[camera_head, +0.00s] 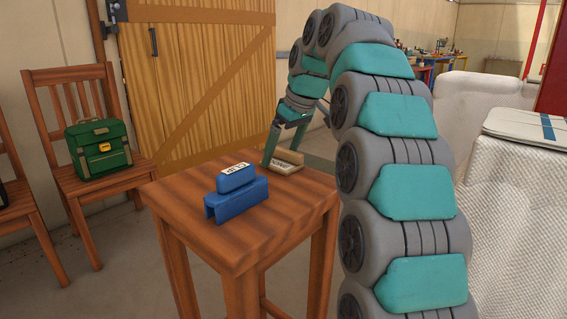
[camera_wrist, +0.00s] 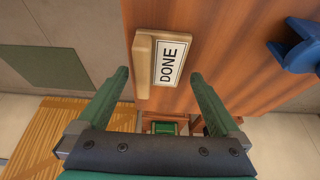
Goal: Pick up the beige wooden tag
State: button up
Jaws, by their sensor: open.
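The beige wooden tag (camera_head: 292,156) is a small wooden piece with a white label reading "DONE". It lies near the far edge of the wooden stool-like table. In the wrist view the tag (camera_wrist: 143,64) lies just beyond my fingertips, with its wooden strip nearer the left finger and its label on the right. My gripper (camera_wrist: 159,75) is open with nothing between its fingers. In the head view my gripper (camera_head: 282,148) reaches down at the tag from the far side, with one finger beside the tag's left end. Whether a finger touches the tag cannot be told.
A blue block-shaped holder (camera_head: 237,200) with a labelled blue piece (camera_head: 236,179) on top stands on the wooden table (camera_head: 275,225) nearer the head camera. A chair (camera_head: 85,185) with a green bag (camera_head: 99,150) stands at the left. The table's front right is bare.

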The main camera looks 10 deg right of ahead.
jog(key=shift+w+a+f, duration=0.1)
jog(key=shift+f, duration=0.35)
jog(key=shift+f, duration=0.15)
jog(key=c, duration=1.3)
jog(key=shift+r, duration=0.2)
jog(key=shift+r, duration=1.75)
jog(key=s+d, duration=0.2)
jog(key=s, duration=0.3)
jog(key=s+d+r, duration=0.1)
jog(key=s, duration=0.4)
jog(key=s+d+b, duration=0.1)
jog(key=s+d, duration=0.1)
jog(key=s, duration=0.3)
jog(key=shift+d+r, duration=0.25)
jog(key=shift+d, duration=0.05)
